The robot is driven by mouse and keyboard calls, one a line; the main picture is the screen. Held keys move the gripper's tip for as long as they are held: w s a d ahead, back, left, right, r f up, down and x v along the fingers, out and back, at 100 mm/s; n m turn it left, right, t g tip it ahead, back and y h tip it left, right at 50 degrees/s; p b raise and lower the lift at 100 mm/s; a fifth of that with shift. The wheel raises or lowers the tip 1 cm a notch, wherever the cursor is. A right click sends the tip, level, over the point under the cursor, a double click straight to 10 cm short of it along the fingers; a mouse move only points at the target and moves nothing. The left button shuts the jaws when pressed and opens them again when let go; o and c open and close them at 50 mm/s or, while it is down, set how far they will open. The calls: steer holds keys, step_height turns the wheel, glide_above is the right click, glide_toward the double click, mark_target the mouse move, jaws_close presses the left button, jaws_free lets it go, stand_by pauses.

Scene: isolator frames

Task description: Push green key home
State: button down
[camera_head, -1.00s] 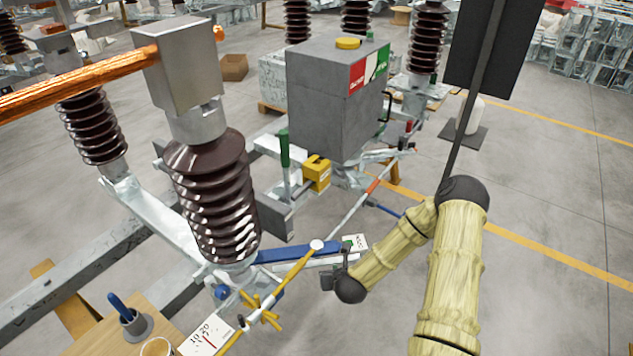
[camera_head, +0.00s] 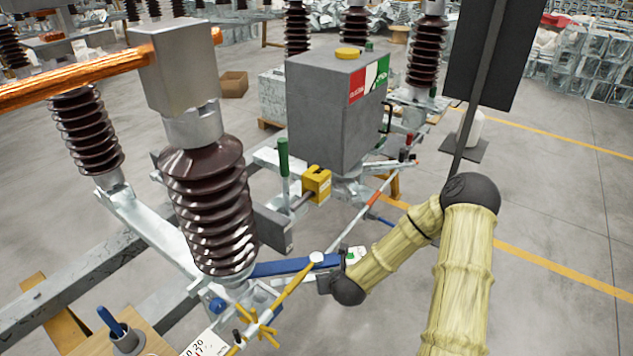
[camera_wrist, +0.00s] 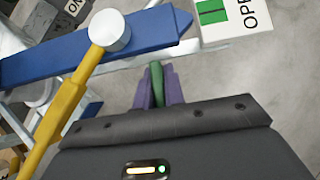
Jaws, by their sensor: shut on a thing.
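The green key (camera_wrist: 157,84) stands between the two purple fingers of my gripper (camera_wrist: 158,90) in the wrist view. The gripper is shut on it, and only a narrow green strip shows. The key is just below a pale metal bar beside the blue bar (camera_wrist: 100,48); I cannot tell whether it touches or enters anything, as its far end is hidden. In the head view my gripper (camera_head: 328,282) is small and dark, by the right end of the blue bar (camera_head: 280,268). The key cannot be made out there.
A yellow lever (camera_head: 290,289) with a pale round pivot crosses the blue bar close to my gripper. A white and green "OPEN" label (camera_wrist: 235,18) is just beyond. A brown ribbed insulator (camera_head: 210,205) and a yellow block (camera_head: 317,183) stand nearby. Open floor lies right.

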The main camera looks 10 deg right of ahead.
steer(key=shift+s, duration=0.1)
steer(key=s+f, duration=0.4)
steer(key=f, duration=0.1)
steer(key=shift+f, duration=0.25)
steer(key=shift+s, duration=0.1)
